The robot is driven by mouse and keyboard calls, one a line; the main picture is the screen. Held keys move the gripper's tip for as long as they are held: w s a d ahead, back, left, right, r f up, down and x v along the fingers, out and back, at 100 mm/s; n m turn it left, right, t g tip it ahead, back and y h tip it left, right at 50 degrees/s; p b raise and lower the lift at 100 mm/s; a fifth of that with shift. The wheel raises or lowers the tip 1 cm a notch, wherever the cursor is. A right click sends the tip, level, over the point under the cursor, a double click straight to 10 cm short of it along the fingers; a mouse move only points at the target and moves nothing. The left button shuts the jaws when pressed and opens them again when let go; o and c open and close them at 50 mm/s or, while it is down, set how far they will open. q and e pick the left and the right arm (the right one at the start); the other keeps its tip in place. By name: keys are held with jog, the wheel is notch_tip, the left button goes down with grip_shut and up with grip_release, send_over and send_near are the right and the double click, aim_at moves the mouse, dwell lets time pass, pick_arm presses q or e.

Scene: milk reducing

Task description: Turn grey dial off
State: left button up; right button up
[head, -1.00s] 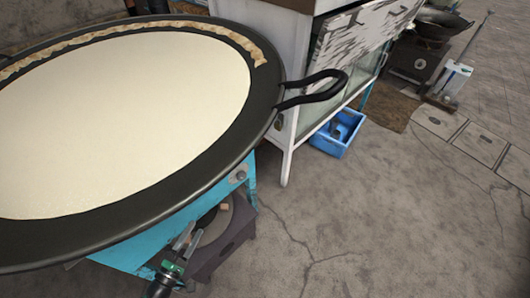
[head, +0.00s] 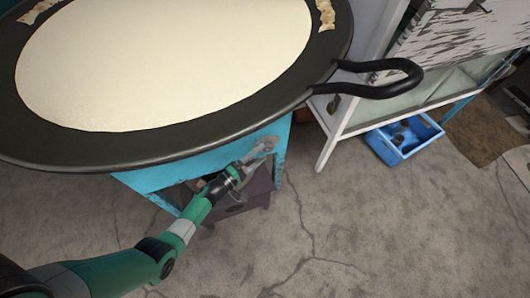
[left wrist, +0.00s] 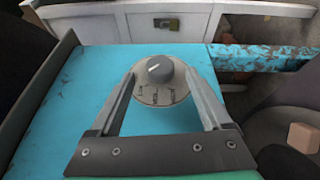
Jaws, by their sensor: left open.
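The grey dial (left wrist: 159,70) is a round knob with a light pointer line, on a pale marked plate (left wrist: 161,95) fixed to the blue stove front. In the left wrist view my left gripper (left wrist: 160,78) is open, with one finger on each side of the dial. I cannot tell whether the fingers touch it. In the head view my left gripper (head: 262,148) reaches the right part of the blue stove front (head: 160,177), under the pan rim, and hides most of the dial. My right gripper is not in view.
A wide black pan (head: 190,140) full of white liquid sits on the stove, its handle (head: 400,88) jutting right. A white cabinet (head: 345,125) and a blue crate (head: 412,153) stand at the right. The floor in front is clear.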

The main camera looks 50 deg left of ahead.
aim_at(266, 149)
pick_arm(q)
jog(key=w, duration=0.3)
jog(key=shift+w+d+b, duration=0.1)
jog(key=shift+b, duration=0.2)
jog(key=shift+c, duration=0.4)
grip_shut()
jog(key=shift+r+g+p, duration=0.3)
jog(key=shift+g+p, duration=0.1)
jog(key=shift+p, duration=0.5)
jog(key=g+p, duration=0.1)
jog(key=p, duration=0.3)
jog(key=m+g+p, duration=0.1)
jog(key=g+p, duration=0.1)
jog(key=p, duration=0.2)
jog(key=r+m+g+p, duration=0.1)
jog(key=g+p, duration=0.1)
jog(key=p, duration=0.1)
jog(key=shift+w+y+p, duration=0.15)
jog(key=shift+y+p, duration=0.25)
jog(key=shift+f+g+p, duration=0.2)
jog(key=shift+g+p, duration=0.55)
jog(key=shift+g, duration=0.05)
jog(key=shift+f, duration=0.1)
